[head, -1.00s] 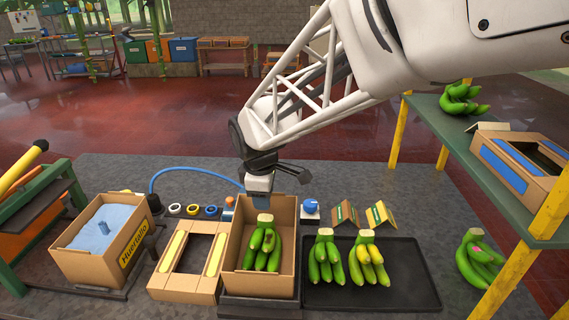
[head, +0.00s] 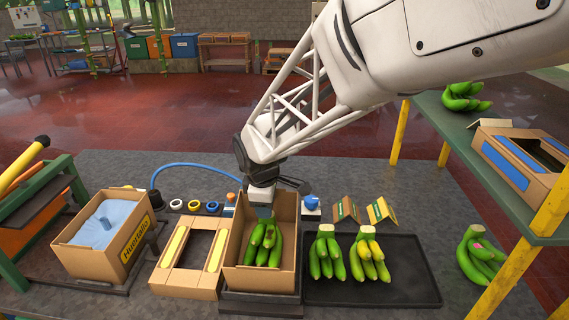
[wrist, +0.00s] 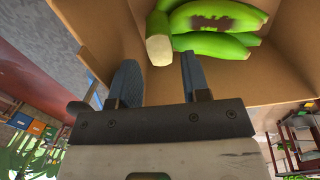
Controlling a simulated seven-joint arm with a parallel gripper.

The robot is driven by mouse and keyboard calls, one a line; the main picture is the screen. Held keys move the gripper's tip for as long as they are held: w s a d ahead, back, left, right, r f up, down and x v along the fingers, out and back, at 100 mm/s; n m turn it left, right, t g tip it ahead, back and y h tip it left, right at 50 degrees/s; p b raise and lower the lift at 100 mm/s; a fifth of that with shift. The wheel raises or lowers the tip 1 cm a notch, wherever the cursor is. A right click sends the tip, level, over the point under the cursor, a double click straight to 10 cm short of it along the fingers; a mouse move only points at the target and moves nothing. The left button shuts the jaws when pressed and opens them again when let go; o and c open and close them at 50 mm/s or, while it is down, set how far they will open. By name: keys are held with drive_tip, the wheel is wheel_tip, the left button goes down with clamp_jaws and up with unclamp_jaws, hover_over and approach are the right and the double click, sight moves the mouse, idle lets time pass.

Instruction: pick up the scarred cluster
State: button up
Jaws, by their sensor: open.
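The scarred cluster (head: 264,246) of green bananas lies in an open cardboard box. In the wrist view a dark brown scar marks one of its green fingers (wrist: 222,20). Its pale cut stem end faces my gripper. My gripper (wrist: 158,66) is open and empty, its two dark pads on either side of the line of the stem end, which shows at or just beyond the tips. In the head view my gripper (head: 264,210) is over the back part of the box and hides the cluster's crown. Whether a pad touches the stem cannot be told.
The cardboard box (head: 262,279) has walls close around the cluster. To its right a black tray (head: 405,286) holds two more clusters, one partly yellow. To its left are an empty cardboard frame (head: 162,280) and a box with blue lining (head: 88,262).

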drive_tip(key=shift+w+f, duration=0.2)
drive_tip(key=shift+f, duration=1)
clamp_jaws()
drive_tip(key=shift+r, duration=0.15)
wheel_tip(320, 180, up, 18)
idle(0.5)
drive_tip(key=shift+d, duration=0.1)
idle(0.5)
